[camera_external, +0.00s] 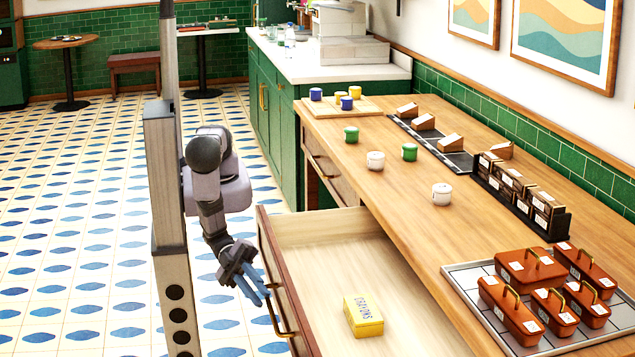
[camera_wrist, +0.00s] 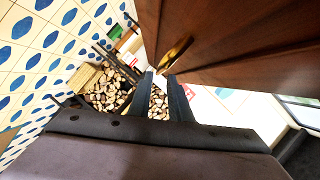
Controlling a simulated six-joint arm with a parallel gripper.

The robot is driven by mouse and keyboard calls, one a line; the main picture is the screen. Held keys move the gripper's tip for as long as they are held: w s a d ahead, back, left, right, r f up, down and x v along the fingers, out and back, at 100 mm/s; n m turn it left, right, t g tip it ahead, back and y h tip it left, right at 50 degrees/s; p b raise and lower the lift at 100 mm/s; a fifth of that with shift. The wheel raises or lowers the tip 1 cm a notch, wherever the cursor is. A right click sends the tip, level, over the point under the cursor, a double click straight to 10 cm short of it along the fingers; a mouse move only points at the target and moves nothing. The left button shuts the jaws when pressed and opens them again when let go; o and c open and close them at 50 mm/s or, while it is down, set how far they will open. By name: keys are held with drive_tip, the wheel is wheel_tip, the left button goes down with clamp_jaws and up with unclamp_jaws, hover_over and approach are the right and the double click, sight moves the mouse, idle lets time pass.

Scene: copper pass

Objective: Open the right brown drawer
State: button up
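The right brown drawer (camera_external: 300,235) stands pulled well out from the wooden counter, with a dark brown front and a pale inside. A yellow crayon box (camera_external: 363,316) lies in it. Its brass handle (camera_external: 281,312) is on the outer face; it also shows in the wrist view (camera_wrist: 174,55), just beyond the fingertips. My gripper (camera_external: 264,291) is beside the drawer front, near the handle. In the wrist view its two dark fingers (camera_wrist: 162,80) are apart, with nothing held between them. The exact gap between fingers and handle is hard to tell.
Cups, including a white one (camera_external: 441,194), stand on the countertop. A tray (camera_external: 470,283) holds several brown cases. A bed of pale stones or logs (camera_wrist: 108,92) shows below in the wrist view.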

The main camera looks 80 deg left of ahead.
sight(271, 312)
drive_tip(key=shift+p+x, duration=0.95)
drive_tip(key=shift+x, duration=3.25)
drive_tip(key=shift+s+r, duration=0.1)
drive_tip(key=shift+s, duration=0.05)
clamp_jaws()
